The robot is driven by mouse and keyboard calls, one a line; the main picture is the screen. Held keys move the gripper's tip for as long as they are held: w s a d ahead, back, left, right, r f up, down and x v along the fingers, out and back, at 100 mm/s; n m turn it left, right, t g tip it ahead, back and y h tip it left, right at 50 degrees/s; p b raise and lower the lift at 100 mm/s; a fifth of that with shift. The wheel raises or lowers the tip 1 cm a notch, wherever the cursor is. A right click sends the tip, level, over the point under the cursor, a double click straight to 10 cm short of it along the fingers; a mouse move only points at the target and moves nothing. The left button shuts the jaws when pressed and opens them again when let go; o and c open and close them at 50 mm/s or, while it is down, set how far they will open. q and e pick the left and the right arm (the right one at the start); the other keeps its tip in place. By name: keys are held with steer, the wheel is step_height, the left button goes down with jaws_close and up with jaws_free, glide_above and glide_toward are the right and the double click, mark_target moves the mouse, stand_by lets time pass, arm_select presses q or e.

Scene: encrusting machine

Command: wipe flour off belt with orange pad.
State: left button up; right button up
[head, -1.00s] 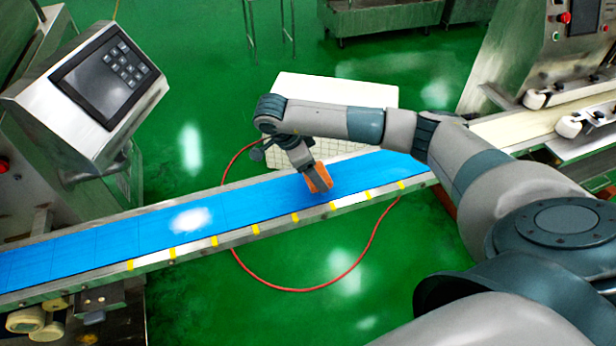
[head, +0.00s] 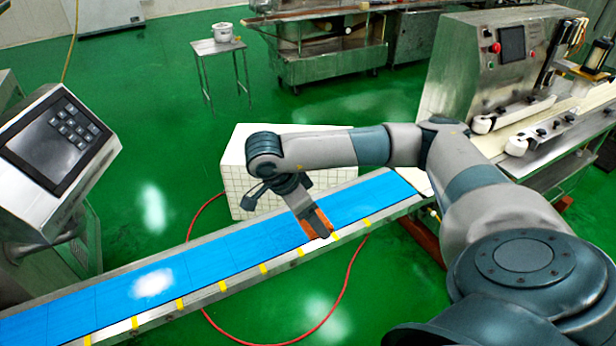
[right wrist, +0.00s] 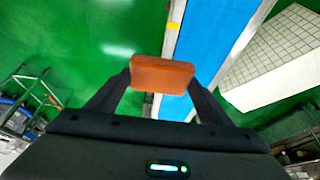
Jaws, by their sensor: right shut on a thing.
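The blue belt (head: 225,247) runs diagonally across the head view and also shows in the right wrist view (right wrist: 215,40). A white flour patch (head: 153,283) lies on its left part. My right gripper (head: 318,229) is shut on the orange pad (head: 316,222), at the belt's near edge, right of the flour. In the right wrist view the pad (right wrist: 162,74) sits between the two fingers of the right gripper (right wrist: 160,82). I cannot tell whether the pad touches the belt. My left gripper is not in view.
A control panel box (head: 55,145) stands at the left behind the belt. A white tiled block (head: 240,160) stands on the floor behind the belt. A machine (head: 480,70) is at the right end. A red hose (head: 345,285) lies on the green floor. Yellow marks line the near rail.

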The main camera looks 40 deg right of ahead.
steer(key=o, duration=0.4)
steer(key=c, duration=0.3)
steer(key=shift+w+a+r+n, duration=0.1)
steer(key=shift+w+a+n, duration=0.1)
steer(key=shift+a+n, duration=0.1)
steer(key=w+a+r+n+t+y, duration=0.2)
steer(key=a+r+n, duration=0.3)
steer(key=a+n, duration=0.4)
steer(key=w+a+r+n+t+y, duration=0.2)
steer(key=w+a+r+n+t, duration=0.2)
steer(key=a+n, duration=0.5)
steer(key=shift+w+a+r+n+y, duration=0.35)
steer(key=shift+w+r+n, duration=0.1)
steer(key=shift+n, duration=0.65)
